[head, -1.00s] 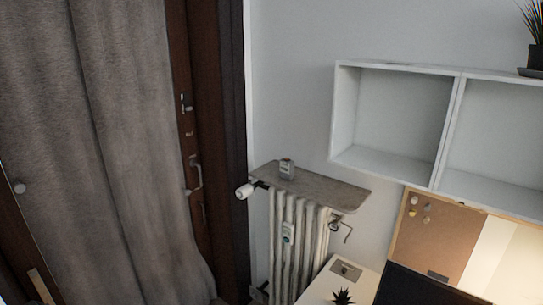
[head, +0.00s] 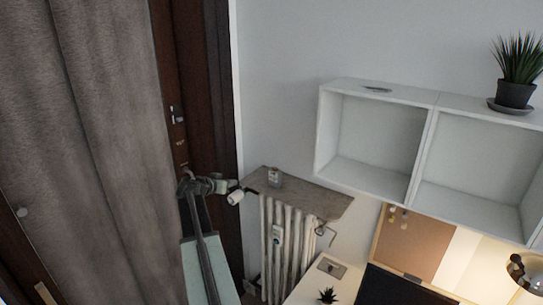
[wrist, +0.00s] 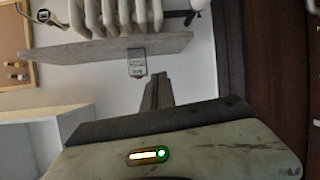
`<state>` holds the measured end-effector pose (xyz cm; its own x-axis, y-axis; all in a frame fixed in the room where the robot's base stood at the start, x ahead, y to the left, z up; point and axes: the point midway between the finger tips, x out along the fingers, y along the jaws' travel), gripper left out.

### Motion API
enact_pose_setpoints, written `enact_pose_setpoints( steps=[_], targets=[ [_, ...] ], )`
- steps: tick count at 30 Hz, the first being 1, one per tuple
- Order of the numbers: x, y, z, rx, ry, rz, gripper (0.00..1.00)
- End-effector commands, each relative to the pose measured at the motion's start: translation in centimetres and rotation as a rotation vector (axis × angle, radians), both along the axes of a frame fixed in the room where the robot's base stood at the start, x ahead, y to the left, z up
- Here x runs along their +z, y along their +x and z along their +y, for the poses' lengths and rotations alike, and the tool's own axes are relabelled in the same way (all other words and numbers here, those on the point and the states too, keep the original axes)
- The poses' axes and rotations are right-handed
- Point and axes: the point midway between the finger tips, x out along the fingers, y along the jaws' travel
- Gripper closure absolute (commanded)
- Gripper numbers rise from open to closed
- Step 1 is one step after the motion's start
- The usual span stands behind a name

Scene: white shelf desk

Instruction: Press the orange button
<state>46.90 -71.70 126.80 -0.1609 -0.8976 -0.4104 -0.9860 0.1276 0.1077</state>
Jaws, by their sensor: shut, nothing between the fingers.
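A small pale box (head: 274,177) with a reddish mark stands on the shelf board above the radiator. The box also shows, upside down, in the wrist view (wrist: 137,64). An orange button is too small to make out clearly on it. My gripper (head: 226,187) is left of the box in the head view, near the white radiator valve. In the wrist view my gripper (wrist: 160,78) is shut and empty, its dark fingers pointing toward the board, just right of the box and apart from it in the picture.
The grey board (head: 315,198) lies above a white radiator (head: 283,262) with a small device on its front. A white valve knob (head: 236,197) sticks out at its left. A curtain (head: 85,150) and dark door frame are at left; white wall shelves (head: 375,135) and a desk are at right.

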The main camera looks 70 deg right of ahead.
Motion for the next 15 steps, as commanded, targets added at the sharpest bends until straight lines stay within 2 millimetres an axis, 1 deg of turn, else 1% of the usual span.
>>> enact_pose_setpoints(
  steps=[1, 3, 6, 9, 15],
  targets=[
    [2.7, -2.4, -3.3, -0.043, -0.053, -0.019, 1.00],
    [4.6, -5.2, -6.4, -0.083, -0.119, -0.043, 1.00],
    [6.2, -7.6, -8.8, -0.112, -0.177, -0.063, 1.00],
    [6.7, -8.6, -9.6, -0.122, -0.199, -0.071, 1.00],
    [6.5, -8.6, -9.5, -0.122, -0.199, -0.071, 1.00]
  ],
)
